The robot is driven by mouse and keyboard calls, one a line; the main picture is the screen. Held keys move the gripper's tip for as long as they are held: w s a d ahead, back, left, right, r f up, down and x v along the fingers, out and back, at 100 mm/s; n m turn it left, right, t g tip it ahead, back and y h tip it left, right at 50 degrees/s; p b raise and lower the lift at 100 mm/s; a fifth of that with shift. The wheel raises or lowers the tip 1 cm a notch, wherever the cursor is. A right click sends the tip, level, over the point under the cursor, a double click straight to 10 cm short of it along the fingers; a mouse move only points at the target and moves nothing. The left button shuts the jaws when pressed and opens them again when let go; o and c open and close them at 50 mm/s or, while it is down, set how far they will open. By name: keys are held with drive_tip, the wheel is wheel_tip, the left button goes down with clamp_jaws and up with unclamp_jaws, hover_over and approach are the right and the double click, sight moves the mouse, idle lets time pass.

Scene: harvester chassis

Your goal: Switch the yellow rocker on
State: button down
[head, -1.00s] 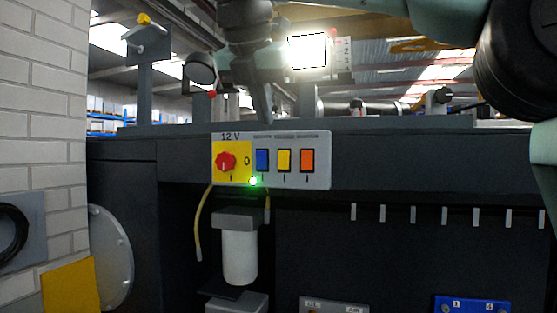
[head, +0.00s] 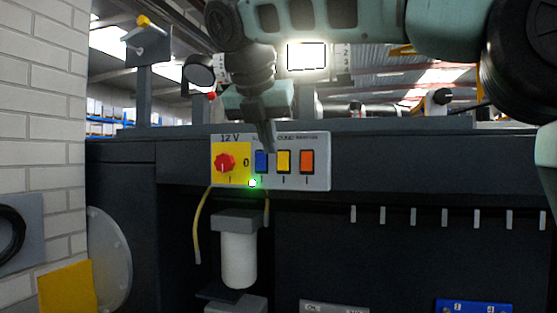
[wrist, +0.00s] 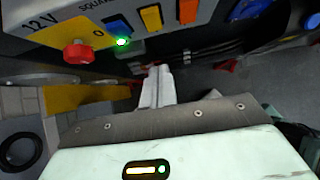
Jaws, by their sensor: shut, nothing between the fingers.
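The yellow rocker (head: 284,161) is the middle one of three on a grey switch panel (head: 320,180), between a blue rocker (head: 261,161) and an orange rocker (head: 307,161). In the wrist view the yellow rocker (wrist: 151,18) is near the top. My gripper (head: 269,148) is shut and empty, its tips in front of the panel's upper part between the blue and yellow rockers in the head view. In the wrist view my gripper (wrist: 160,70) points toward the panel's lower side, apart from the rockers. I cannot tell which way the yellow rocker is tipped.
A red rotary knob (head: 225,162) on a yellow plate sits left of the rockers, with a lit green lamp (head: 252,183) below. A white cylinder (head: 239,260) hangs under the panel. A brick wall (head: 40,120) stands at the left.

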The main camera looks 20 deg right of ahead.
sight(279, 157)
drive_tip(key=w+d+f, duration=0.1)
drive_tip(key=w, duration=0.1)
drive_tip(key=w+d+f+p, duration=0.1)
drive_tip(key=f, duration=0.1)
drive_tip(key=shift+w+d, duration=0.4)
drive_tip(key=shift+w+d+f+p, duration=0.25)
drive_tip(key=shift+w+d+p, duration=0.2)
drive_tip(key=shift+w, duration=0.15)
drive_tip(key=shift+w+d+r+p, duration=0.1)
drive_tip(key=shift+w+p, duration=0.05)
drive_tip(key=shift+p, duration=0.3)
drive_tip(key=shift+f, duration=0.2)
drive_tip(key=shift+r, duration=0.1)
